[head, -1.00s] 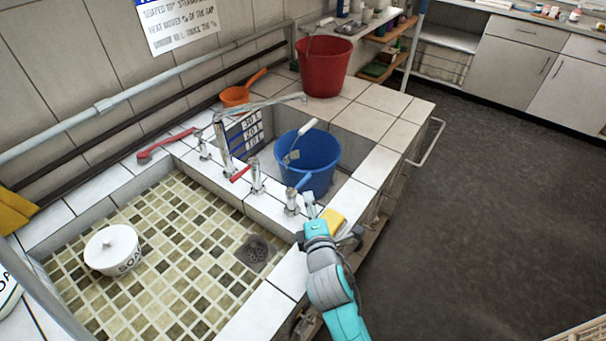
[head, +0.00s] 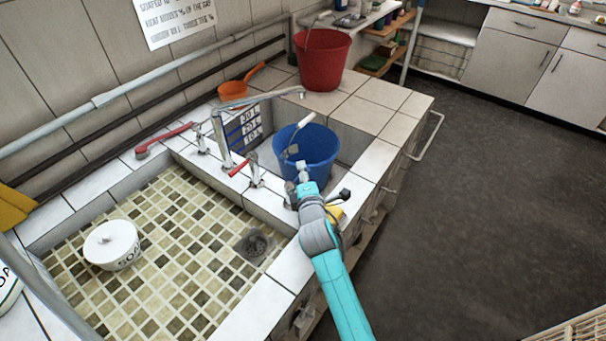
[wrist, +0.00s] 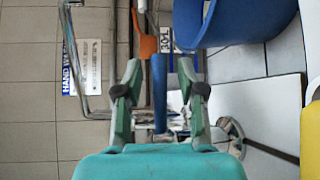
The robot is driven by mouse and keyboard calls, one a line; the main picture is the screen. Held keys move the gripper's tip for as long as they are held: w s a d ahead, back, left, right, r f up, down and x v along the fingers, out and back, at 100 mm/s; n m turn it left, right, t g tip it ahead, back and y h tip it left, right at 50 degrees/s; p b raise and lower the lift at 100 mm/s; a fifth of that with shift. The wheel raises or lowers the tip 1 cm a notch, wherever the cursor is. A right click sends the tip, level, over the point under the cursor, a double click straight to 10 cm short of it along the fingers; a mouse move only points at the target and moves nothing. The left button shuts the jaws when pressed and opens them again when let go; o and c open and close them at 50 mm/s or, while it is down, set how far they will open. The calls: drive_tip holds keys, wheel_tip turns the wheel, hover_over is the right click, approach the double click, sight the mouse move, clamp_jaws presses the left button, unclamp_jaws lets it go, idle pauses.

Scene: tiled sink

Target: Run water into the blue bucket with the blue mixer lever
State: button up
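The blue bucket (head: 318,150) stands upright in the smaller basin, its wire handle with a white grip leaning at its left side. The metal spout (head: 262,99) arches above the basin, its tip near the bucket's far rim in the head view. No water stream shows. My gripper (head: 302,170) is in front of the bucket and hides the blue lever in the head view. In the wrist view the blue mixer lever (wrist: 160,92) stands between the open fingers of my gripper (wrist: 159,90), with a gap on each side.
A red-lever tap (head: 240,168) stands left of my gripper. A yellow sponge (head: 336,213) lies close beside my wrist. A red bucket (head: 322,62) and an orange scoop (head: 240,88) stand behind. The tiled basin (head: 180,235) at left holds a white soap pot (head: 112,245).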

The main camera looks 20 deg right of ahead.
clamp_jaws()
drive_tip(key=shift+s, duration=0.1)
drive_tip(key=shift+s+d+m+g+h, duration=0.2)
drive_tip(key=shift+m+h, duration=0.3)
drive_tip(key=shift+h, duration=0.2)
drive_tip(key=shift+s+d+m+g+h, duration=0.1)
drive_tip(key=shift+s+m+g+h, duration=0.1)
drive_tip(key=shift+m+h, duration=0.4)
unclamp_jaws()
drive_tip(key=shift+s+a, duration=0.1)
